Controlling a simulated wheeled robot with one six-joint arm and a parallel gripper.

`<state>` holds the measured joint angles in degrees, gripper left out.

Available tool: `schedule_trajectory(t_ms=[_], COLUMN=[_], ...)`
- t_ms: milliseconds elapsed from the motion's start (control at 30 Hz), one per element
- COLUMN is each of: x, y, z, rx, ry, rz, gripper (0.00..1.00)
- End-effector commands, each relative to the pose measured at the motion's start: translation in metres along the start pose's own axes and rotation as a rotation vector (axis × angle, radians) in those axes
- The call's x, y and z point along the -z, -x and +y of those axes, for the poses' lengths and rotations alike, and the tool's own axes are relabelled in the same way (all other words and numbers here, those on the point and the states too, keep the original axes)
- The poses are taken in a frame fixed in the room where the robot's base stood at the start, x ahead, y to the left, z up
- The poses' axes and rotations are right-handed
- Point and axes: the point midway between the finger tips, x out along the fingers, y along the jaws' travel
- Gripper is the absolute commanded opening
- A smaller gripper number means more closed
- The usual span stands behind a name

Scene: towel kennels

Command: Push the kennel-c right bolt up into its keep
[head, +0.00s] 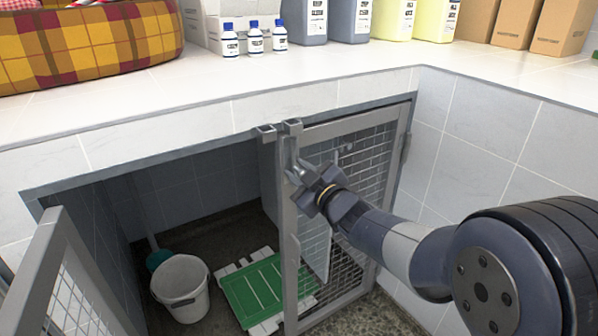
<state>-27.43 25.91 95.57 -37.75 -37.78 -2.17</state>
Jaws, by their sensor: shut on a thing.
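A mesh door (345,125) with a grey frame stands at the right of the kennel opening and looks in line, or nearly so, with the top rail. Its bolt (286,152) is a slim upright metal piece on the door's left upright, just below the rail. Two small square metal keeps (291,126) sit side by side on the rail above. My gripper (297,174) is shut on the bolt at the top of that upright, reaching in from the right. The jaws hide part of the bolt, and I cannot tell whether its tip is inside the keep. No kennel label shows.
The left mesh door (45,260) stands swung open. Inside are a white bucket (181,290) and a green-and-white slatted board (262,290). The tiled counter (200,105) above holds bottles, boxes and a plaid pet bed (85,45). A tiled wall (480,140) stands at right.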

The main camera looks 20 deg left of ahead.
Motion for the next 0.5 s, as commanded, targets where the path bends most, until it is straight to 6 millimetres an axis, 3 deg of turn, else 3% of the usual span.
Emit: schedule_trajectory(t_ms=[167, 500], x=[0.002, 0.030], y=[0.000, 0.000], z=[0.001, 0.019], rx=[0.001, 0.000], ry=[0.005, 0.007], rz=[0.000, 0.003], gripper=[0.00, 0.00])
